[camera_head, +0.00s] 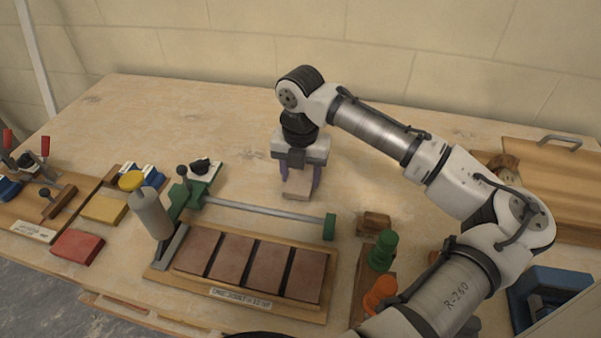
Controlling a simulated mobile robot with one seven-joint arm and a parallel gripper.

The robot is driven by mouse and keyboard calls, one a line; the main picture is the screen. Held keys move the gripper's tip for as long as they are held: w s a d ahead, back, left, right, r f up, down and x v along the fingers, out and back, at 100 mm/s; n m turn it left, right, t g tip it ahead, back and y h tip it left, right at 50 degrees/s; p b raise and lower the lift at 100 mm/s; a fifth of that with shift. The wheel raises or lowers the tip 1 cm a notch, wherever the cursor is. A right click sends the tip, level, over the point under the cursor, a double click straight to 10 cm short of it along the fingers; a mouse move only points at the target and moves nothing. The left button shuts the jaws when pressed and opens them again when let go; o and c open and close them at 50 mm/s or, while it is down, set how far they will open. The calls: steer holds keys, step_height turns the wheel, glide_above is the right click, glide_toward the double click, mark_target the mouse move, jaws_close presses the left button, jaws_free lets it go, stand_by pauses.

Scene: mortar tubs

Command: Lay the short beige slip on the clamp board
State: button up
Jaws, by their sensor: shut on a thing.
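My gripper (298,181) points down over the back middle of the table. It is shut on a short beige slip (298,187), which shows between its purple fingers. I cannot tell whether the slip touches the table. A wooden board (76,194) with red-handled clamps (38,160) lies at the left and looks like the clamp board. Its label is too small to read. A wooden block with a dark knob (58,203) is on it. My gripper is far to the right of this board.
A tray (240,302) of reddish-brown tiles lies at front middle, with a green-ended bar clamp (265,210) behind it and a grey cylinder (151,214) at its left. Yellow (104,208) and red (78,247) blocks lie left. Green (383,251) and orange (380,294) pieces stand right. The back left is clear.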

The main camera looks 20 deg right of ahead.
steer(key=shift+f, duration=0.25)
steer(key=shift+f, duration=0.2)
steer(key=o, duration=1.1)
